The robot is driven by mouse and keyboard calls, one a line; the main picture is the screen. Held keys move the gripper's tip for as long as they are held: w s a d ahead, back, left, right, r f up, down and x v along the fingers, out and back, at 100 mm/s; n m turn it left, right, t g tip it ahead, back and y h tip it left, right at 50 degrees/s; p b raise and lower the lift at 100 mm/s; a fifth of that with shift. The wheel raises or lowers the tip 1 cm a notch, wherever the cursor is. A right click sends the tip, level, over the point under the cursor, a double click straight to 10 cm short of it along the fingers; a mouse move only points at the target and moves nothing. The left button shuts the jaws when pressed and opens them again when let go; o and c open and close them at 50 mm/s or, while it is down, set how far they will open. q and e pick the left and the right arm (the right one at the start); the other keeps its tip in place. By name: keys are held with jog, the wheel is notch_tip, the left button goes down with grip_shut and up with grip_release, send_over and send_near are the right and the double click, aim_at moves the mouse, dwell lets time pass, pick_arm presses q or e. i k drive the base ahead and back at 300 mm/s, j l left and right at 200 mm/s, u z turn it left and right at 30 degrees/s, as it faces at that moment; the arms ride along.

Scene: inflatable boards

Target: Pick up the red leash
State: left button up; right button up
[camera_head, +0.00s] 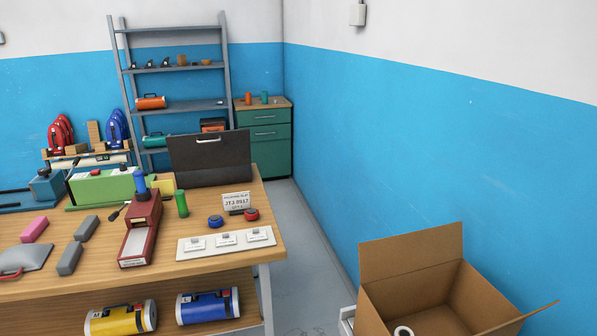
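A small round red item (251,214), possibly the red leash coiled up, lies on the wooden workbench (225,262) near its right end. It is too small to tell for sure. A similar round blue item (216,221) lies just to its left. A white sign card (237,201) stands right behind the red item, and a white panel with several labelled pieces (198,247) lies in front. Neither of my grippers is in view.
A dark open case (210,158) and a red machine (140,235) stand on the bench. An open cardboard box (412,259) stands at the lower right. Shelves (175,105) stand behind.

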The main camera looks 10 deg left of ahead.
aim_at(250, 214)
jog(key=i+j+z, duration=0.25)
jog(key=j, duration=0.3)
jog(key=i+j+z, duration=0.3)
jog(key=j, duration=0.35)
jog(key=i, duration=0.05)
